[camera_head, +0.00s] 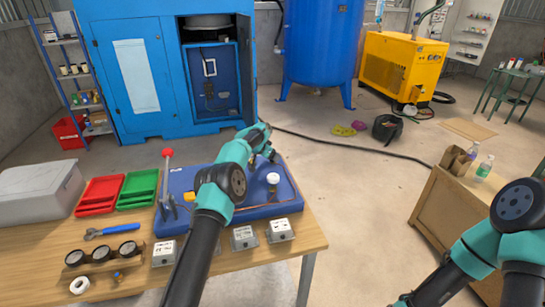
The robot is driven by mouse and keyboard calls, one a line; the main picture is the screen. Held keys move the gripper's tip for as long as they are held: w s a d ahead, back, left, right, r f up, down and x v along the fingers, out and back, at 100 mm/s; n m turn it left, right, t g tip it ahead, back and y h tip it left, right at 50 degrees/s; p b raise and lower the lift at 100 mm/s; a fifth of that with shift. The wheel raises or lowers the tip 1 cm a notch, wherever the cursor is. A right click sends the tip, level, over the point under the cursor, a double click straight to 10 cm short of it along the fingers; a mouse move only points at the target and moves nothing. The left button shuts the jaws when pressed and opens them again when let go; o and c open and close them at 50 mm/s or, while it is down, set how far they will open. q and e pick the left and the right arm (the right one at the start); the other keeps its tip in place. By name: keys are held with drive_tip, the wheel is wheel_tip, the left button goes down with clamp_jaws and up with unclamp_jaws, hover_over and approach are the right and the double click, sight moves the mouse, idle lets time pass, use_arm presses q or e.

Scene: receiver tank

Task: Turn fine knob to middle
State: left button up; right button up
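A blue panel (232,213) lies on the wooden table and carries a lever with a red ball top (167,153), a white round-topped part (273,179) and a copper-coloured pipe. I cannot tell for certain which part is the fine knob; it may be small or hidden behind my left arm. My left arm crosses the panel, and its dark gripper (264,142) is at the panel's far right edge, beyond the white-topped part. Its fingers are too small and overlapped to read. My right arm is at the lower right, and its gripper is not visible.
On the table are red (101,195) and green (138,189) trays, a grey box (38,190), a wrench (112,230), gauges (102,254) and several small labelled boxes (280,230). A wooden cabinet (447,213) stands right, with open floor between.

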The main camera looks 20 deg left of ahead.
use_arm(q)
drive_tip(key=shift+w+d+f, duration=0.3)
drive_tip(key=shift+w+f, duration=0.1)
drive_tip(key=shift+f, duration=0.15)
drive_tip(key=c, duration=0.9)
